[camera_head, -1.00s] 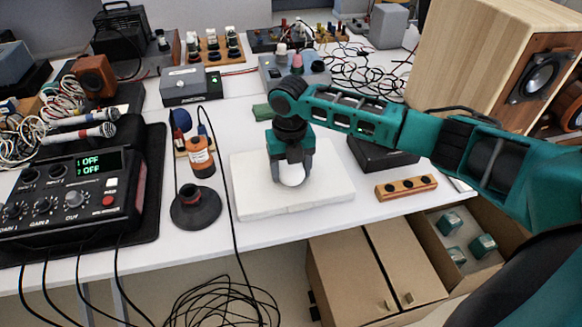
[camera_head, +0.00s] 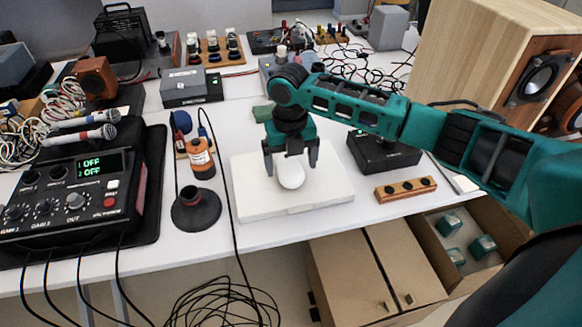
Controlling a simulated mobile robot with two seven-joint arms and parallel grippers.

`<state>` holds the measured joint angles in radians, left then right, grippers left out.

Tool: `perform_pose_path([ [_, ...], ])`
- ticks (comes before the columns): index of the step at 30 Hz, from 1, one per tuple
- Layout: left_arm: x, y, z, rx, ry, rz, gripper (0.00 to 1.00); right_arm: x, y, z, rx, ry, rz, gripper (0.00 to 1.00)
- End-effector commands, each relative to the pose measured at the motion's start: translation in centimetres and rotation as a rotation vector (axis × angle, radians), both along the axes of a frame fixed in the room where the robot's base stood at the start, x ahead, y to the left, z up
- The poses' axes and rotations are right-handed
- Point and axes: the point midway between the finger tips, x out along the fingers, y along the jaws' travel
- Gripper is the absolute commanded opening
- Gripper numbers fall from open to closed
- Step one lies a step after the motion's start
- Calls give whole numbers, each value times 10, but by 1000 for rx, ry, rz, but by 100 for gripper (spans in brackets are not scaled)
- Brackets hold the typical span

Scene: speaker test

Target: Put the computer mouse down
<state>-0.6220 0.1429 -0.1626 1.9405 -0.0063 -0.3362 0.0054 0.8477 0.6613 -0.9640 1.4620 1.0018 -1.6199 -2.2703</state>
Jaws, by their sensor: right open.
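The white computer mouse (camera_head: 291,174) rests on a white square pad (camera_head: 317,201) on the table. My right gripper (camera_head: 291,166) is open above and around it, with one finger at each side. A gap shows between the fingers and the mouse. The back of the mouse is partly hidden by the gripper. My left gripper is not in view.
A black cone-shaped stand (camera_head: 196,209) and an orange bottle (camera_head: 201,158) stand left of the pad. A wooden block with black knobs (camera_head: 406,189) and a black box (camera_head: 383,153) lie to its right. A large wooden speaker (camera_head: 480,60) stands at the right.

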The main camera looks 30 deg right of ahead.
Motion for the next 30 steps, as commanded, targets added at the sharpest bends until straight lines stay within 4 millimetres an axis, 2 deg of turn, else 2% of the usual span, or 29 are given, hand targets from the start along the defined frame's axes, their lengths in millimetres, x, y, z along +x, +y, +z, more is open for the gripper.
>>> perform_pose_path([
  [1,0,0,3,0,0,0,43,2,0,15,0,-6,0,92],
  [6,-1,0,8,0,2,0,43,1,1,52,1,-4,0,92],
  [12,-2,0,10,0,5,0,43,1,1,82,1,-3,-2,92],
  [18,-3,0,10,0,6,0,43,1,2,92,1,0,-1,92],
  [30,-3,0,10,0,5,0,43,1,2,92,1,0,-1,92],
])
